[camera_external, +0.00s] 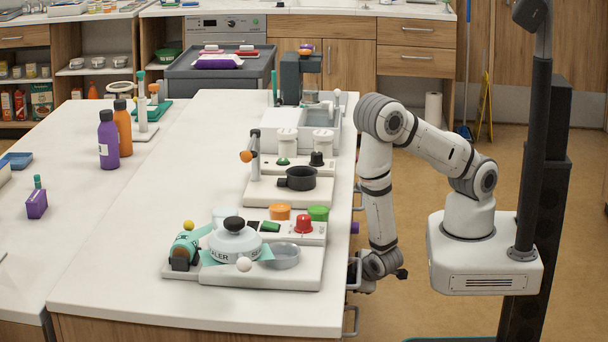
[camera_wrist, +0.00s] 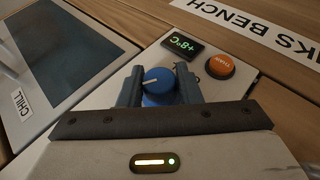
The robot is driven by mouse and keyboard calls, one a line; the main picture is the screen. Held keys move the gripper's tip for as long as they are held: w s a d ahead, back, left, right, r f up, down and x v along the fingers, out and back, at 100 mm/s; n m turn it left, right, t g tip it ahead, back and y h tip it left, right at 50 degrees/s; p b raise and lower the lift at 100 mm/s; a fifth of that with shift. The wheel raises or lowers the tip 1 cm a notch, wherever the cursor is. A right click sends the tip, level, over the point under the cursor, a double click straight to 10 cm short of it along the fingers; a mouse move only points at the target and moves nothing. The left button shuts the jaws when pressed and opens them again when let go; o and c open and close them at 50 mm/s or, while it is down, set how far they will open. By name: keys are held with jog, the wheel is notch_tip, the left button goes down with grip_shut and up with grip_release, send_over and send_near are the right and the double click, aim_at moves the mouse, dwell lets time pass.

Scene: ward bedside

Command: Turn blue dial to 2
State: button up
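The blue dial (camera_wrist: 158,82) is on a pale panel in the middle of the wrist view. A white pointer line shows on its face; no numerals around it can be read. My gripper (camera_wrist: 160,85) has one finger on each side of the dial, with no clear gap to it. In the external view my gripper (camera_external: 357,274) is low against the bench's right side, partly hidden by the bench edge. The dial is hidden in that view.
A dark window panel (camera_wrist: 62,52) with a CHILL label is at left.

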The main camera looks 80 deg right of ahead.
jog(key=o, duration=0.4)
jog(key=p+v, duration=0.2)
jog(key=v, duration=0.5)
jog(key=shift+s+a+r, duration=0.15)
jog(key=shift+a+r, duration=0.1)
jog(key=shift+a, duration=0.05)
